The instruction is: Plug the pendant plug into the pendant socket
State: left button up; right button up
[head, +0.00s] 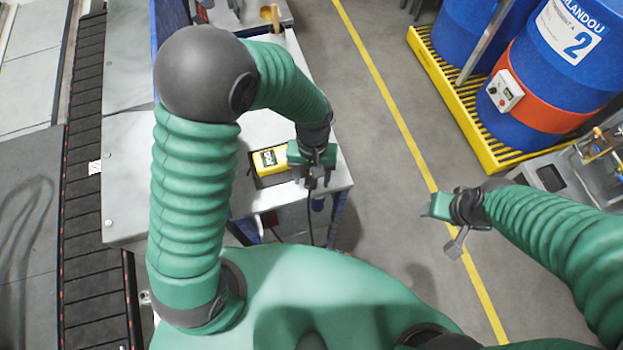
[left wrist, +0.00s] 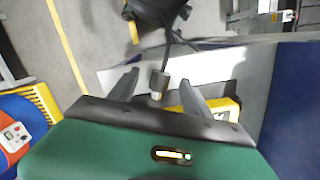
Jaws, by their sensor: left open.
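My left gripper (head: 314,178) is over the near right corner of the white table, beside the yellow pendant (head: 271,158). In the left wrist view its two grey fingers (left wrist: 158,90) stand apart. A grey cylindrical plug (left wrist: 159,82) shows between the fingers, with a gap on each side. A dark cable (left wrist: 168,50) runs from the plug; in the head view the cable (head: 310,222) hangs beside the table edge. The yellow pendant (left wrist: 218,108) is partly hidden behind one finger. I cannot make out the socket. My right gripper (head: 438,208) is over the floor, away from the table.
The white table (head: 290,192) has a bare strip around the pendant. Blue drums (head: 535,75) stand on a yellow grated pallet (head: 440,85) at the upper right. A conveyor (head: 85,190) lies at the left. Clear floor (head: 370,130) with a yellow line separates table and drums.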

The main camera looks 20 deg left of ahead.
aim_at(311, 182)
pick_arm(q)
notch_tip(311, 182, down, 3)
jog(key=shift+s+a+r, duration=0.1)
jog(key=shift+r, duration=0.1)
jog(key=shift+w+f, duration=0.25)
jog(key=shift+f, duration=0.05)
jog(key=shift+s+r, duration=0.15)
jog(key=c, duration=0.8)
grip_shut()
